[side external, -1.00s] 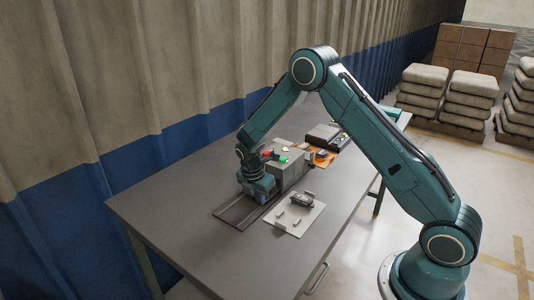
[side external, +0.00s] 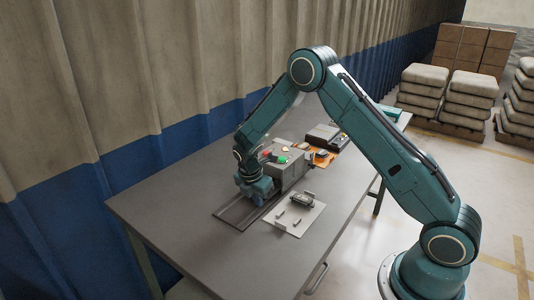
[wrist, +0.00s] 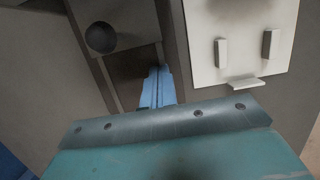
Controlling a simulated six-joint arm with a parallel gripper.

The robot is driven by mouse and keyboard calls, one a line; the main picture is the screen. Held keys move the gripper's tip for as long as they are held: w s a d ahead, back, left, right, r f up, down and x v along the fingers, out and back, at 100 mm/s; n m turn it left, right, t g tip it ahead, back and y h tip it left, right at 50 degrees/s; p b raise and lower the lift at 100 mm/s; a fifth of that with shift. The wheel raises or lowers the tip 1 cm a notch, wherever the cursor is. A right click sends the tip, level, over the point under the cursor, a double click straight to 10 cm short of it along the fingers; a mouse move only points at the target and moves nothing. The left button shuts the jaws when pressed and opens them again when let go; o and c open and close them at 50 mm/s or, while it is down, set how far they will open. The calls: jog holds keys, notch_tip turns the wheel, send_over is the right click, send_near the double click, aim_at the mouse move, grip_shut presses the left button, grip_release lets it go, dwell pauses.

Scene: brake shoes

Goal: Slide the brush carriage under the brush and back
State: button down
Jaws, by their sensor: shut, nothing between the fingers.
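In the wrist view a grey carriage plate with a dark round knob (wrist: 101,38) sits on the slide track (wrist: 171,50). My gripper (wrist: 158,78) has its blue fingers together with nothing between them, beside the plate's near right corner. I cannot tell whether they touch it. In the side view my gripper (side external: 256,192) is low over the track (side external: 236,213), in front of the grey machine housing (side external: 290,172), and hides the carriage. The brush itself is not visible.
A white fixture plate (side external: 293,221) with small posts and a dark part lies right of the track; its posts also show in the wrist view (wrist: 221,53). Behind the housing are an orange tray (side external: 322,160) and a dark box (side external: 323,134). The table's near left is clear.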

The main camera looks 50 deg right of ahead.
jog(key=shift+a, duration=0.85)
jog(key=v, duration=1)
jog(key=c, duration=1.6)
grip_release()
jog(key=shift+d, duration=0.15)
jog(key=o, duration=0.3)
jog(key=shift+d+r, duration=0.2)
jog(key=shift+d, duration=0.05)
jog(key=shift+o, duration=0.2)
jog(key=w+d+r+m+t+y, duration=0.1)
jog(key=d+r+m+t+y, duration=0.1)
jog(key=d+r, duration=0.3)
jog(key=d, duration=0.3)
jog(key=shift+d, duration=0.15)
jog(key=shift+w+d+f, duration=0.1)
jog(key=shift+w+f, duration=0.3)
jog(key=shift+f, duration=1.85)
jog(key=shift+w+d+f, duration=0.1)
jog(key=shift+w+f, duration=0.35)
jog(key=shift+f, duration=1.75)
jog(key=shift+w+d+f, duration=0.1)
jog(key=shift+w+f, duration=0.3)
jog(key=shift+f, duration=1.85)
jog(key=shift+c, duration=0.2)
